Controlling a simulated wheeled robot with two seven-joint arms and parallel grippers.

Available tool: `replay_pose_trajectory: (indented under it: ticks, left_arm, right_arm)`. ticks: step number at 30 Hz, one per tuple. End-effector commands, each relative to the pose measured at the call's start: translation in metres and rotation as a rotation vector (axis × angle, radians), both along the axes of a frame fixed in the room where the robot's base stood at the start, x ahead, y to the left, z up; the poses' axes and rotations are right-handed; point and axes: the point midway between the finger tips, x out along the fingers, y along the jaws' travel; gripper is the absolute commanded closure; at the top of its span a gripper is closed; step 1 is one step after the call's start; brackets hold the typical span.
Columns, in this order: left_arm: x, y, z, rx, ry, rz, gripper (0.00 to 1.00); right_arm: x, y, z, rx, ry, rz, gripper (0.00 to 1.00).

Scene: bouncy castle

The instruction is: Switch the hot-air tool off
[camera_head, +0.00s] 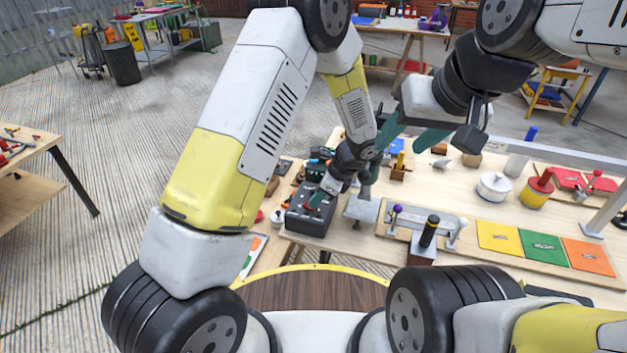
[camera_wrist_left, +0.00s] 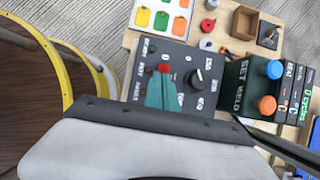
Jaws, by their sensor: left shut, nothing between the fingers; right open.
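A black control box (camera_head: 308,222) stands at the left end of the workbench. In the left wrist view, its dark panel (camera_wrist_left: 140,88) carries white lettering, a round black knob (camera_wrist_left: 197,78) and a small red part (camera_wrist_left: 164,68) that looks like a switch. My left gripper (camera_head: 318,198) is over this panel with its teal fingers (camera_wrist_left: 162,92) shut and empty. The fingertips overlap the red part in the picture; I cannot tell whether they touch it. My right gripper (camera_head: 398,143) is open above the bench, right of the left forearm.
A dark green box marked SET WELD (camera_wrist_left: 245,85) with a blue button (camera_wrist_left: 274,69) and an orange button (camera_wrist_left: 267,105) stands beside the control box. A board with yellow, green and orange squares (camera_head: 541,247), a white pot (camera_head: 494,187) and a metal rail (camera_head: 560,150) occupy the bench's right side.

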Motion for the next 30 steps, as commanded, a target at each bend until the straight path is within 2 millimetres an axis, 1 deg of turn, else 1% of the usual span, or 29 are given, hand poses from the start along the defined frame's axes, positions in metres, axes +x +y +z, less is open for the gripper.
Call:
replay_pose_trajectory:
  ticks: [5,9,15,18,21,30]
  left_arm:
    - [-0.005,-0.005,0.033,0.002,-0.007,0.007,1.0]
    - [-0.009,-0.022,0.062,0.003,-0.008,0.007,1.0]
    - [-0.016,-0.04,0.096,0.005,-0.007,0.008,1.0]
    - [-0.017,-0.046,0.107,0.006,-0.006,0.009,1.0]
    - [-0.019,-0.049,0.113,0.008,-0.005,0.01,1.0]
    - [-0.019,-0.05,0.116,0.008,-0.005,0.01,1.0]
  right_arm:
    - [0.0,0.0,0.0,0.0,0.0,0.0,0.49]
    - [0.0,0.0,0.0,0.0,0.0,0.0,0.49]
    - [0.0,0.0,0.0,0.0,0.0,0.0,0.49]
    - [0.0,0.0,0.0,0.0,0.0,0.0,0.49]
    - [0.0,0.0,0.0,0.0,0.0,0.0,0.49]
    - [0.0,0.0,0.0,0.0,0.0,0.0,0.49]
